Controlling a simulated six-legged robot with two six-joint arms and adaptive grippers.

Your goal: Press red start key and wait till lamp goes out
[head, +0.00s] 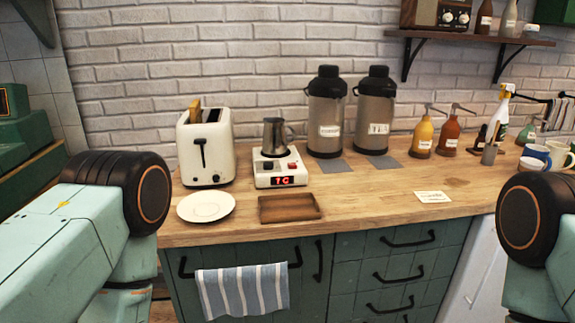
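A white appliance (268,180) stands on the wooden counter, with a metal pitcher (274,138) on its top. Its front has a lit red display (289,181); the characters are too small to read surely. A small red key (293,166) shows on its upper face, right of the pitcher's base. A small dark spot is beside it, and I cannot tell whether a lamp is lit there. Parts of both my arms show at the left and right edges, well apart from the appliance. Neither gripper is in view.
A cream toaster (206,150) and white plate (206,207) are left of the appliance. A brown wooden tray (290,208) lies in front of it. Two tall flasks (326,112) (375,108) stand behind right. The counter (370,196) is mostly clear right of the tray, around a white card (433,197).

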